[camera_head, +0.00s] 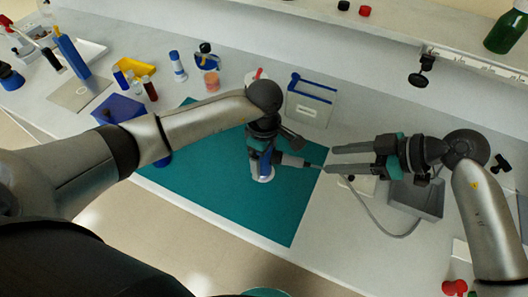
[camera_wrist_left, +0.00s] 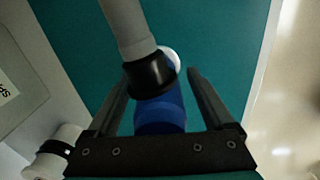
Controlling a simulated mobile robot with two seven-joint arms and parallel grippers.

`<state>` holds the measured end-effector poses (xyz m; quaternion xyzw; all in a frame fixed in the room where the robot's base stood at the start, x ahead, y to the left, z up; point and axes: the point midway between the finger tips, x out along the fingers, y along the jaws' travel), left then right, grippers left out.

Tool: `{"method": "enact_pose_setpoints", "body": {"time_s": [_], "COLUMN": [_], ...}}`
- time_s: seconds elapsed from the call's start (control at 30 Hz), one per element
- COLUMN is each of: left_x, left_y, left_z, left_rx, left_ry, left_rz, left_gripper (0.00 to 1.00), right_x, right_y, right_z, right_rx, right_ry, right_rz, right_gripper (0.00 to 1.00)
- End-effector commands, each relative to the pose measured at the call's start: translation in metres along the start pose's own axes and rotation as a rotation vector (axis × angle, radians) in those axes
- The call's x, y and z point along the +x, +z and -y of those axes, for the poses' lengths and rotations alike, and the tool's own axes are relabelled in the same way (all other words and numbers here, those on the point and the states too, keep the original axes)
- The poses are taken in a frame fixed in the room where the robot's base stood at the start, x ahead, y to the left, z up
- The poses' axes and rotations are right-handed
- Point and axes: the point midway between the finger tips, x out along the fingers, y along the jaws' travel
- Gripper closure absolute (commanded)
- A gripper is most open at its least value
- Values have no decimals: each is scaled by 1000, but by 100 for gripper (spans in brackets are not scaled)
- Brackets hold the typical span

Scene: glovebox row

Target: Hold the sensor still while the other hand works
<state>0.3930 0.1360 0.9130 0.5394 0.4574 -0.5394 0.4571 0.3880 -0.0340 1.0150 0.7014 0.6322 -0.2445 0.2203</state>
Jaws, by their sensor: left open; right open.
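My left gripper (camera_head: 262,158) points down over the teal mat and is open. In the left wrist view its fingers (camera_wrist_left: 166,85) stand on either side of a blue cylindrical piece (camera_wrist_left: 160,115), with a white rounded part behind. A grey rod with a black collar (camera_wrist_left: 150,75) crosses in front of it from the top. A blue and white upright thing (camera_head: 263,172) shows below my left gripper in the head view. My right gripper (camera_head: 331,159) points left and is open. A dark and pale slim piece (camera_head: 292,160) lies between the grippers. I cannot tell which part is the sensor.
The teal mat (camera_head: 210,195) is mostly clear. A grey box (camera_head: 416,198) with a cable stands under my right arm. A blue-railed white rack (camera_head: 310,98) stands behind. Vials, bottles and a yellow tray (camera_head: 140,70) are at the back left.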

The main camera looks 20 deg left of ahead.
Motion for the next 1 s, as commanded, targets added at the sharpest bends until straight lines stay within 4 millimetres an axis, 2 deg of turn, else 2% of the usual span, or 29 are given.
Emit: {"method": "enact_pose_setpoints", "body": {"time_s": [0.27,1.0], "left_x": [1,1], "left_y": [0,0], "left_z": [0,0], "left_rx": [0,0], "left_ry": [0,0], "left_rz": [0,0], "left_gripper": [15,98], "right_x": [0,0], "right_y": [0,0], "right_z": [0,0], "right_rx": [0,0], "right_ry": [0,0], "right_rz": [0,0], "right_gripper": [50,50]}}
